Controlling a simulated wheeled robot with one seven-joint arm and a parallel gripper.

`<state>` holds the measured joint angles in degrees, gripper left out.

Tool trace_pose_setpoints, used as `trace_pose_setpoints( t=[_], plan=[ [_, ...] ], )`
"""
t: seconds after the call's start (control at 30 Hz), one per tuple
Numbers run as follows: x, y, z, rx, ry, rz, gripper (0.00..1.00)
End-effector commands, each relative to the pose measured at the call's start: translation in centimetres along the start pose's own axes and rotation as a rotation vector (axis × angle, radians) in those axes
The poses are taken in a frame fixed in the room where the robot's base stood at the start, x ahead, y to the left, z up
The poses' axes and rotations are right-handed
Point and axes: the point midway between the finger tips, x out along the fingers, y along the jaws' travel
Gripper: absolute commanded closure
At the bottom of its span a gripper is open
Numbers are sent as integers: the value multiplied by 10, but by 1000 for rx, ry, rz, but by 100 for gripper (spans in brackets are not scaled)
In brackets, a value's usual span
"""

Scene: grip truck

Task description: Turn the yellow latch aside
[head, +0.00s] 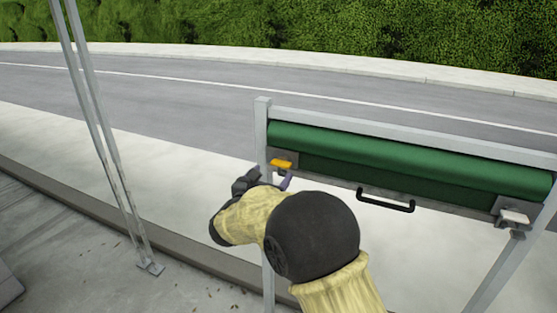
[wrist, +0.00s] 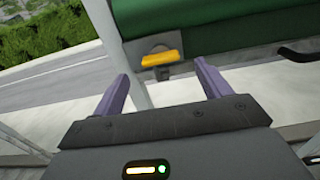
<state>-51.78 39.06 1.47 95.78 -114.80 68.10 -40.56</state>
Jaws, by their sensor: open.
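The yellow latch (head: 281,163) sits on a grey plate at the left end of the green roll, by the left post. It lies roughly level, sticking out from its plate. In the wrist view the yellow latch (wrist: 162,59) is ahead of my gripper (wrist: 163,84), between the two purple fingers in the picture and beyond their tips. My gripper is open and empty, and no contact with the latch shows. In the head view my gripper (head: 287,182) is just below the latch, partly hidden by my own wrist.
The green rolled cover (head: 400,155) hangs in a grey metal frame (head: 261,135). A black handle (head: 386,200) is below its middle. A pale latch (head: 514,217) is at the right end. A thin pole (head: 110,165) stands at the left. Road and hedge lie behind.

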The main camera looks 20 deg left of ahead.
Motion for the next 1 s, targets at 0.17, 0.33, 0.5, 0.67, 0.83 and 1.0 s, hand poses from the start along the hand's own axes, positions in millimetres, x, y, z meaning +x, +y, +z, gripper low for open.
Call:
trace_pose_setpoints(
  t=[0.17,0.33,0.5,0.67,0.83,1.0],
  plan=[
    [32,-1,3,-1,0,-2,24],
    [52,0,2,-1,0,-2,24],
    [58,0,0,0,-1,0,24],
    [58,0,0,0,-1,0,24],
    [58,0,0,0,-1,0,51],
    [57,0,0,0,-1,0,68]
  ],
)
